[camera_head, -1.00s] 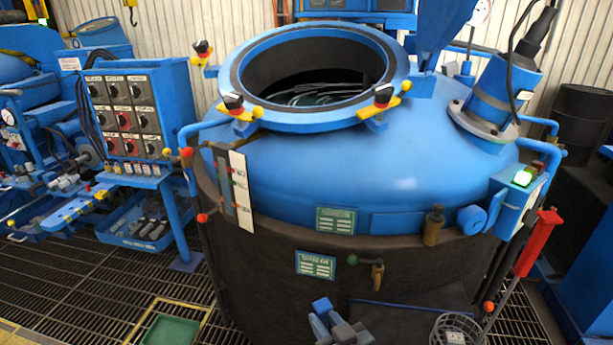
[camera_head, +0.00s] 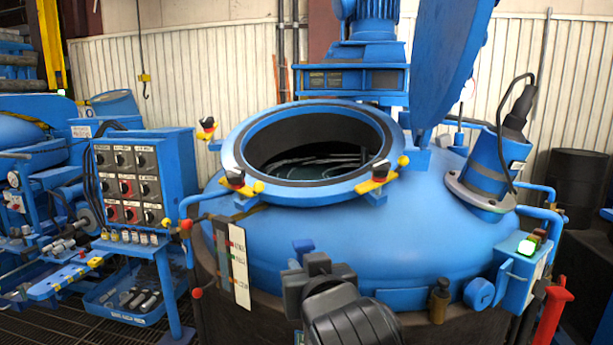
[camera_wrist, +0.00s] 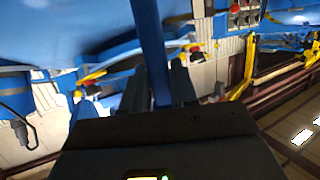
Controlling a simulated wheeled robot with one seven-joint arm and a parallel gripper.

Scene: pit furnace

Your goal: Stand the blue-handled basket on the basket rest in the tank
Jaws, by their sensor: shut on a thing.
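My gripper (camera_head: 306,285) is at the bottom middle of the head view, in front of the tank and below its mouth. In the wrist view its fingers are closed around a blue bar, the blue handle (camera_wrist: 148,38). A small blue end of the handle (camera_head: 303,246) shows above the gripper in the head view. The basket itself is out of sight in both views. The blue tank (camera_head: 400,225) has a round open mouth with a wide blue rim (camera_head: 232,150). Pale curved lines show inside, but I cannot make out the basket rest.
The raised blue lid (camera_head: 450,70) is behind the mouth at right. A slanted blue motor unit (camera_head: 492,170) sits on the tank's right. A red handle (camera_head: 555,310) stands at lower right. A control box (camera_head: 130,180) is at left.

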